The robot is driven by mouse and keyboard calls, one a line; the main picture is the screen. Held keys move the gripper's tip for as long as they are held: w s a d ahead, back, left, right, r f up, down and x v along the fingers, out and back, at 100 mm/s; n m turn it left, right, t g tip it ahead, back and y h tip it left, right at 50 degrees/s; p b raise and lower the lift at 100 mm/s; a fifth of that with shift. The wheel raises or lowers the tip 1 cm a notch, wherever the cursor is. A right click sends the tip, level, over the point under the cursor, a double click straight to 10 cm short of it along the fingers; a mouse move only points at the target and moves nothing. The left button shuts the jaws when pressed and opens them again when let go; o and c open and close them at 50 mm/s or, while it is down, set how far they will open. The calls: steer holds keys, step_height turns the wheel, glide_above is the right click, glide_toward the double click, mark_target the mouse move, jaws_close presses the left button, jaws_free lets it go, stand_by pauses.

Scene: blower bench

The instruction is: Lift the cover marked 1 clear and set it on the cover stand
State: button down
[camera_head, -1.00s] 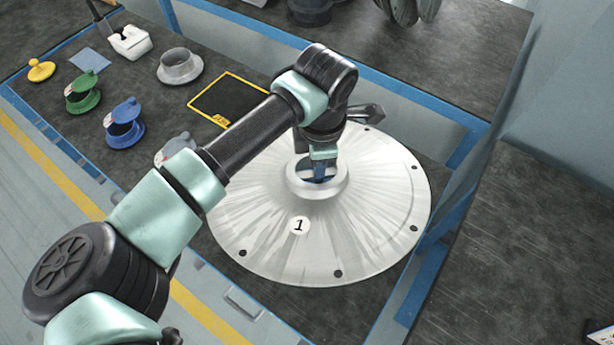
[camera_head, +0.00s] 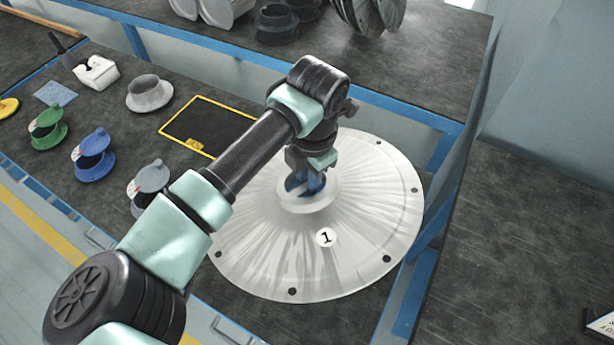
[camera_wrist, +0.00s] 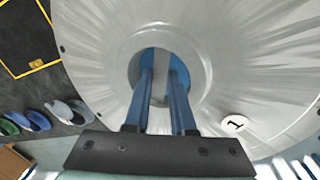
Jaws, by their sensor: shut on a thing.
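The cover marked 1 (camera_head: 365,235) is a broad grey metal disc with a raised round collar and small dark holes near its edge. It shows level in the head view, low over the dark bench top; I cannot tell how large any gap beneath it is. My gripper (camera_head: 306,186) points down into the collar from above. In the wrist view its two blue fingers (camera_wrist: 163,100) reach into the collar opening and are shut on a grey part of the cover (camera_wrist: 262,75) between them. The fingertips are partly hidden. I cannot identify the cover stand in these views.
A yellow-edged black mat (camera_head: 212,125) lies behind and left of the cover. Green (camera_head: 48,132), blue (camera_head: 95,158) and grey (camera_head: 148,183) lidded fittings and a grey flanged ring (camera_head: 149,95) stand at left. A raised shelf (camera_head: 420,75) with parts runs behind.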

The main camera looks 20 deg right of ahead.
steer(key=shift+r, duration=0.1)
steer(key=t+b, duration=0.1)
steer(key=t+y+b, duration=0.1)
steer(key=shift+s+d+t+b, duration=0.2)
steer(key=shift+t+b, duration=0.1)
steer(key=shift+t, duration=0.1)
step_height(320, 180, down, 7)
steer(key=b, duration=0.6)
steer(key=shift+f+b, duration=0.9)
steer(key=shift+b, duration=0.3)
stand_by(1.3)
